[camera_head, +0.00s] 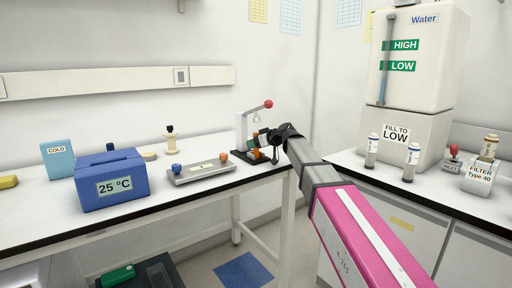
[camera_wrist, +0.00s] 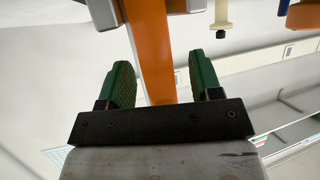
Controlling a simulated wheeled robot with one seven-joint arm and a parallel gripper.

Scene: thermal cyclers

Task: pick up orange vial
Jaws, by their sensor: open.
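In the head view, my gripper (camera_head: 264,139) is at the small lever press (camera_head: 242,130) with a red ball handle, near the right end of the left bench. An orange piece that looks like the orange vial (camera_head: 257,153) shows there, partly hidden by my gripper. In the wrist view, my gripper (camera_wrist: 161,80) is open, with a green pad on each side. A long orange body (camera_wrist: 150,35), apparently the vial, lies between the pads, with a gap visible on both sides. Its far end is cut off by the frame.
A grey tray (camera_head: 203,174) with blue and orange knobs lies left of the press. A blue 25 °C box (camera_head: 111,183) and a tan-and-black vial (camera_head: 170,142) stand further left. A water tank (camera_head: 420,55) and small bottles are on the right bench. A floor gap separates the benches.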

